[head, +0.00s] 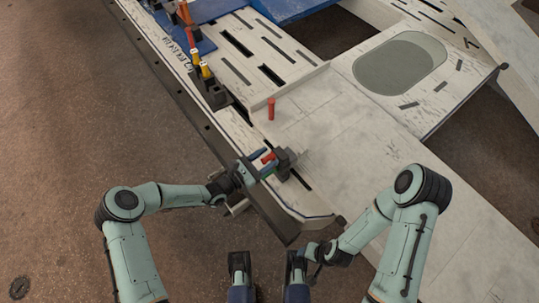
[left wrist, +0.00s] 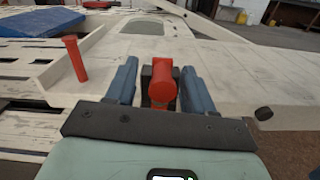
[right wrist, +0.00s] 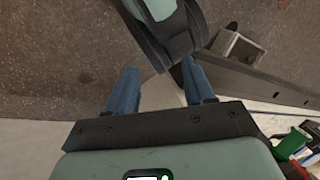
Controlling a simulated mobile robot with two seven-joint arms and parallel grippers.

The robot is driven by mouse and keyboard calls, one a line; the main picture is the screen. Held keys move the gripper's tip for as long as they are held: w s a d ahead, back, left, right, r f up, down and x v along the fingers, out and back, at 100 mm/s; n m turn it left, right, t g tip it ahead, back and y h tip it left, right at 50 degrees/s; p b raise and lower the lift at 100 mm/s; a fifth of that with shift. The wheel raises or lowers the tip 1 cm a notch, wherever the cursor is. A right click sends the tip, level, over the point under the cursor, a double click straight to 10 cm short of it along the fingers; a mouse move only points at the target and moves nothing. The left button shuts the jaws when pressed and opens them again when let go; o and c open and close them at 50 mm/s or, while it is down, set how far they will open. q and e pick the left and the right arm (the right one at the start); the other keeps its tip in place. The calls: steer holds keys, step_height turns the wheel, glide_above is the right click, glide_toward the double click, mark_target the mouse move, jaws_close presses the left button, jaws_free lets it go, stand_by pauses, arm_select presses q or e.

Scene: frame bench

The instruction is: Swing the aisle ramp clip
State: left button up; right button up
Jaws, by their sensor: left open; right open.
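A red-handled clip on a dark block (head: 286,165) sits at the near left edge of the pale ramp panel (head: 335,130). My left gripper (head: 268,168) is at the clip, its blue fingers apart. In the left wrist view the red handle (left wrist: 162,86) stands between the open fingers, with a visible gap on each side. The handle's lower part is hidden by the gripper body.
A red upright peg (head: 271,109) stands on the panel beyond the clip. A row of yellow, orange and red clips (head: 203,68) lines the left rail. A teal and black arm link of mine crosses the right wrist view. Brown floor (head: 70,100) is clear at left.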

arm_select(q)
steer(key=p+v, duration=0.1)
steer(key=v, duration=1)
steer(key=shift+a+p, duration=0.2)
steer(key=shift+p, duration=0.15)
arm_select(e)
steer(key=shift+g, duration=0.5)
steer(key=s+r, duration=0.1)
steer(key=s+a+r, duration=0.1)
steer(key=s, duration=0.1)
steer(key=shift+a+r, duration=0.2)
